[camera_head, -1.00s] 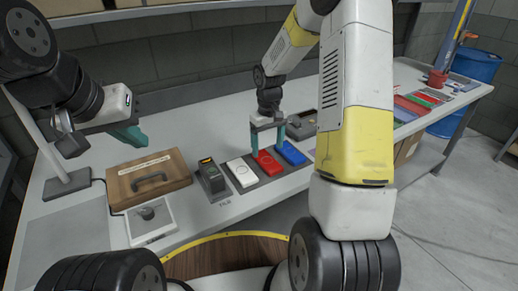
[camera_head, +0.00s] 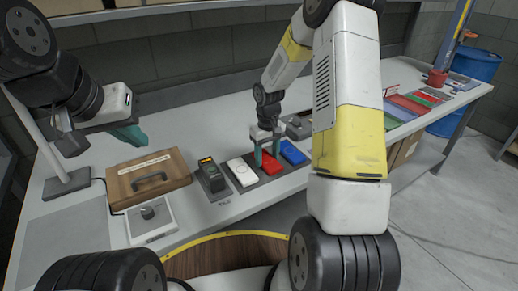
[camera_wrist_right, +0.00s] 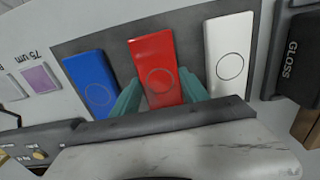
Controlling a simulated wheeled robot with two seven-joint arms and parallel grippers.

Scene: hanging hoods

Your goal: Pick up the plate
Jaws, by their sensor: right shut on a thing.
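A red plate (camera_head: 267,167) lies on a dark grey mat (camera_head: 249,185) between a white plate (camera_head: 242,172) and a blue plate (camera_head: 292,152). My right gripper (camera_head: 267,158) is down at the red plate with one teal finger against each long side. In the right wrist view the red plate (camera_wrist_right: 157,68) stands between the two fingers, shut on it. It appears still at mat level; its lower end is hidden by the gripper. My left gripper (camera_head: 132,136) hangs over the table's left part, away from the plates; its jaw gap is not clear.
A black gloss meter (camera_head: 211,176) stands left of the white plate. Bare table lies behind the plates.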

